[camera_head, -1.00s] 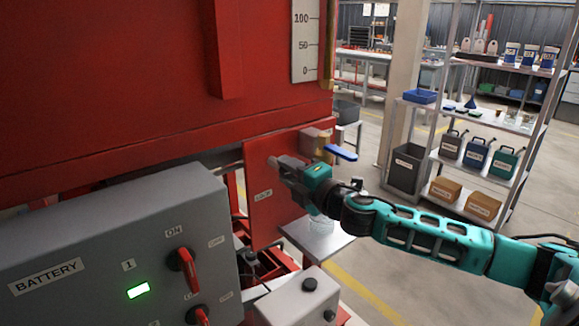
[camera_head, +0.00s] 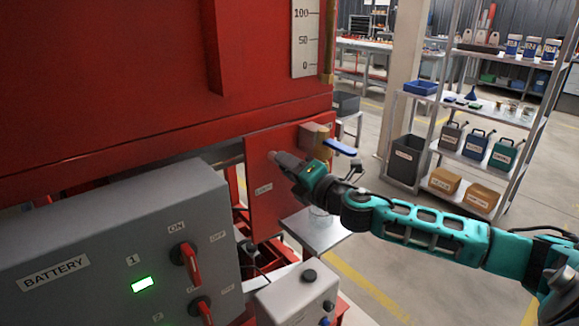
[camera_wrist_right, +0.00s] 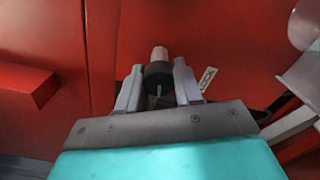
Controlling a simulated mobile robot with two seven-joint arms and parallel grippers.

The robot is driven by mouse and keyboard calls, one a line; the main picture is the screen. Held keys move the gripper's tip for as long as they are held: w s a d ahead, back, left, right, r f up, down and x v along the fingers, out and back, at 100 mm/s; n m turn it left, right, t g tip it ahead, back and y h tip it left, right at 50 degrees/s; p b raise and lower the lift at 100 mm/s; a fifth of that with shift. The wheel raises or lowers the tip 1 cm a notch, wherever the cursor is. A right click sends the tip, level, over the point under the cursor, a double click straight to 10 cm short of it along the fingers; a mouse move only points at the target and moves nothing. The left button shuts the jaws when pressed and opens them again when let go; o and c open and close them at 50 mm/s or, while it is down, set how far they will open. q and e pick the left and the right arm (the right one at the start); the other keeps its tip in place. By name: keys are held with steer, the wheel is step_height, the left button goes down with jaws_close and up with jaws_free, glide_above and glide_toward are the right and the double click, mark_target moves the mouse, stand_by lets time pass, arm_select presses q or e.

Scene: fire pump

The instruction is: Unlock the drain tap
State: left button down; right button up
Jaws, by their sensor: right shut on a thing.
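The drain tap's blue lever (camera_head: 339,147) sticks out at the right edge of the red panel (camera_head: 262,212), beside a brownish block. A small lock knob with a pale tip (camera_wrist_right: 159,54) and a dark collar (camera_wrist_right: 158,74) is on the panel, near a white label that seems to read LOCK (camera_head: 264,189). My right gripper (camera_head: 280,160) is at this knob, left of the blue lever. In the wrist view its two fingers (camera_wrist_right: 158,88) are closed on either side of the dark collar. My left gripper is not in view.
A grey battery box (camera_head: 110,250) with red switches stands at the lower left. A pale box (camera_head: 297,297) and a small metal shelf (camera_head: 318,232) lie below the gripper. A storage rack (camera_head: 470,120) stands at the right, with open floor before it.

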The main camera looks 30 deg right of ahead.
steer(key=o, duration=0.8)
steer(key=shift+o, duration=1.2)
steer(key=s, duration=1.3)
steer(key=shift+d+b, duration=0.45)
